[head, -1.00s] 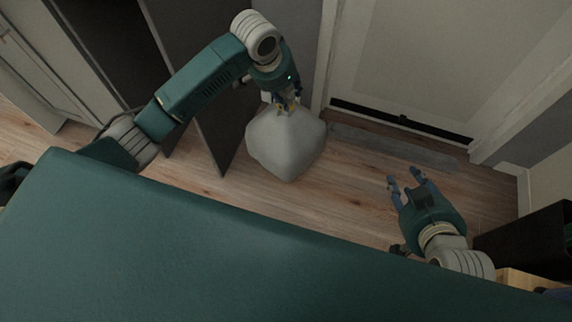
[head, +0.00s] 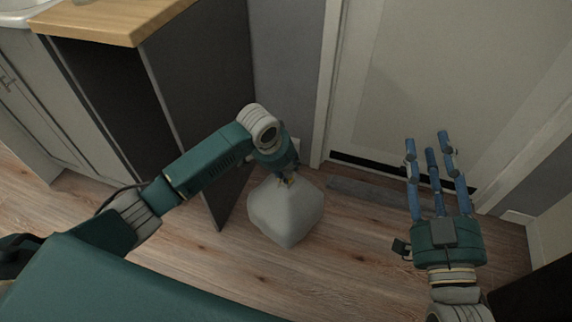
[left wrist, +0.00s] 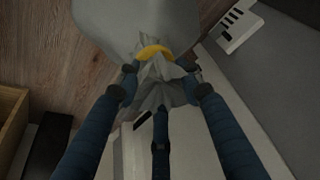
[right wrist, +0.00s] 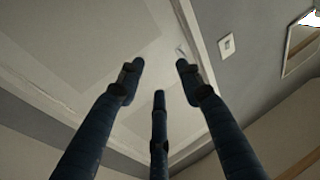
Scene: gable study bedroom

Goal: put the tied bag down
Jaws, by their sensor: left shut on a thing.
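The tied bag (head: 285,212) is a pale grey, full sack with a gathered neck. In the head view it hangs or rests just below my left gripper (head: 287,180), in front of the grey wall; I cannot tell whether its bottom touches the floor. In the left wrist view my left gripper (left wrist: 160,85) is shut on the bag's crumpled neck, next to a yellow tie (left wrist: 154,51), with the bag's body (left wrist: 130,22) beyond. My right gripper (head: 432,150) is raised at the right, fingers spread, open and empty; it also shows in the right wrist view (right wrist: 160,75).
A dark cabinet with a wooden top (head: 120,18) stands left of the bag. A pale door (head: 420,85) is behind, with a grey mat (head: 365,192) before it. The wooden floor (head: 330,250) around the bag is clear. A dark box-like thing (head: 540,295) is at lower right.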

